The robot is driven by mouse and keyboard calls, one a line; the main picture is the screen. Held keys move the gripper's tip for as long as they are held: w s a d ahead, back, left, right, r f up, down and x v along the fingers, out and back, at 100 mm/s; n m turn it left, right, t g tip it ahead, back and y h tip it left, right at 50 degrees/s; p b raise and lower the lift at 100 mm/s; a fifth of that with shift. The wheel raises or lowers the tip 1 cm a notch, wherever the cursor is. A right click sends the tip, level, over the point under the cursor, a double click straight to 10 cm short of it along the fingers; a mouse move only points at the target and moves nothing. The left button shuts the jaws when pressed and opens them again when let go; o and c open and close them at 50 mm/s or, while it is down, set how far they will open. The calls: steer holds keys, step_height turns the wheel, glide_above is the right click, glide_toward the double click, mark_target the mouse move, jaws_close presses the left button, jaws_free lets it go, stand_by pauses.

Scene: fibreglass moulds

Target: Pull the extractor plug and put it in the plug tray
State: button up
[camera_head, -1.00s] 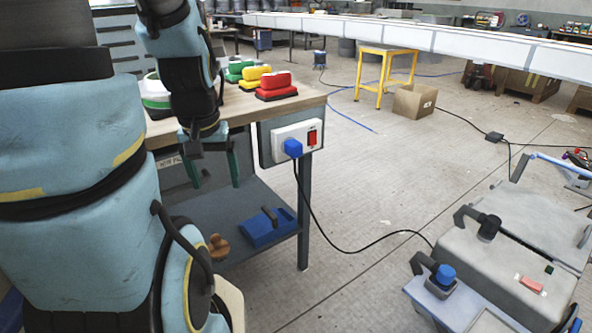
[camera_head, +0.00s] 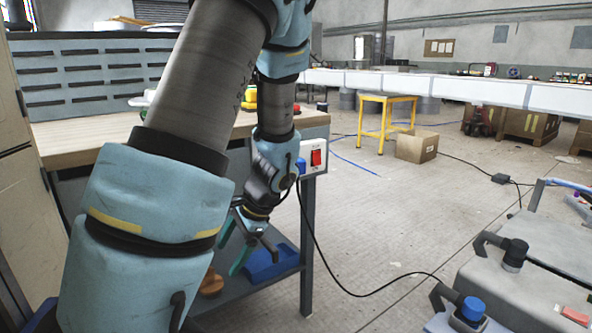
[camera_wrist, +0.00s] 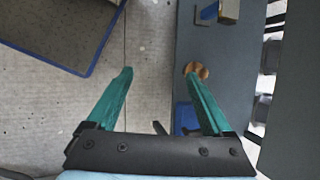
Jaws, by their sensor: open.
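The blue plug (camera_head: 301,166) sits in the white socket box (camera_head: 308,150) with a red switch, on the end of the workbench. Its black cable (camera_head: 335,283) hangs down and runs right across the floor. My gripper (camera_head: 228,258) has green fingers, open and empty, below and left of the plug, beside the bench's lower shelf. The wrist view shows the fingers (camera_wrist: 158,75) wide apart with nothing between them; the plug cannot be made out there. I cannot tell which thing is the plug tray.
On the lower shelf (camera_wrist: 222,60) lie a blue item with a handle (camera_head: 268,264) and a brown knob (camera_wrist: 201,70). A blue-edged dark panel (camera_wrist: 55,30) shows at the wrist view's upper left. Grey machine housings (camera_head: 540,245) stand at right. Open floor lies between.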

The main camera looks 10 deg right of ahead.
steer(key=w+d+m+t+y, duration=0.2)
steer(key=w+m+t+y, duration=0.1)
steer(key=w+m, duration=0.15)
steer(key=m+t, duration=1.2)
steer(key=m, duration=0.2)
glide_toward(302, 168)
steer(key=x, duration=0.3)
steer(key=shift+s+h, duration=0.25)
steer(key=shift+h, duration=0.15)
steer(key=shift+a, duration=0.1)
steer(key=shift+b+x, duration=1.6)
steer(key=shift+x, duration=2.9)
steer(key=shift+p, duration=0.75)
